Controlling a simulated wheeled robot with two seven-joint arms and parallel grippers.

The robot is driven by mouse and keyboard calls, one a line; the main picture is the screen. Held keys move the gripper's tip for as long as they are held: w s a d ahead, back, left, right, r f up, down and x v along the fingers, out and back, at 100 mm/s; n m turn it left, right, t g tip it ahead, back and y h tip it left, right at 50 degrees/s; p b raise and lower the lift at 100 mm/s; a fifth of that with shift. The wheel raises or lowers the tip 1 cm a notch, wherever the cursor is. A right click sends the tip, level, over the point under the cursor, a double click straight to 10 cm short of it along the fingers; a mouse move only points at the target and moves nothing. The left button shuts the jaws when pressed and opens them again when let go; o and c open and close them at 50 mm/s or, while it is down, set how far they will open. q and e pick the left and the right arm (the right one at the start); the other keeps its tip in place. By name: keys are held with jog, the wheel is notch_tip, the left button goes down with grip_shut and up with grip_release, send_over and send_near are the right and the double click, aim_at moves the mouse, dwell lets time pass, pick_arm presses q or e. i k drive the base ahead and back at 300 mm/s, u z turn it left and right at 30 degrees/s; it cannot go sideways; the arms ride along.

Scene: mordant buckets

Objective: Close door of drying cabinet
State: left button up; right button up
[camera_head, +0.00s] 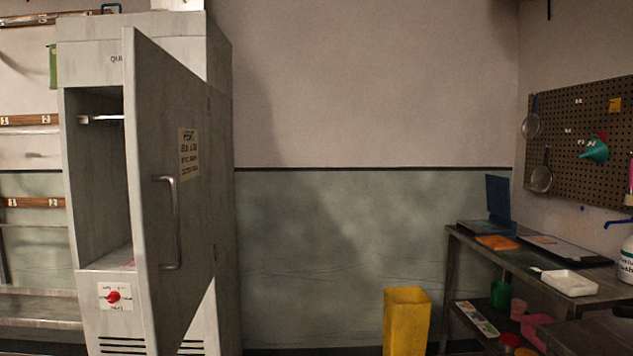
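The drying cabinet (85,300) is a tall grey metal unit on the left of the head view. Its door (150,130) stands open, hinged on the right side and swung out towards me. The door carries a vertical bar handle (175,222) and a paper label with dark lettering. The open interior (100,185) shows a short rail near its top. A red knob (113,297) on a white plate sits below the opening. Neither of my grippers shows in this view.
A yellow bin (406,322) stands on the floor right of the cabinet. A metal workbench (520,262) with a white tray (569,283) is at the right, below a pegboard (580,135) with hanging tools. A rack (35,310) is at the far left. The wall between cabinet and bin is clear.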

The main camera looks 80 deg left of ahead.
aim_at(167, 108)
jog(key=u, duration=3.25)
jog(key=i, duration=1.65)
jog(key=u, duration=0.6)
jog(key=k, duration=0.25)
jog(key=z, duration=0.5)
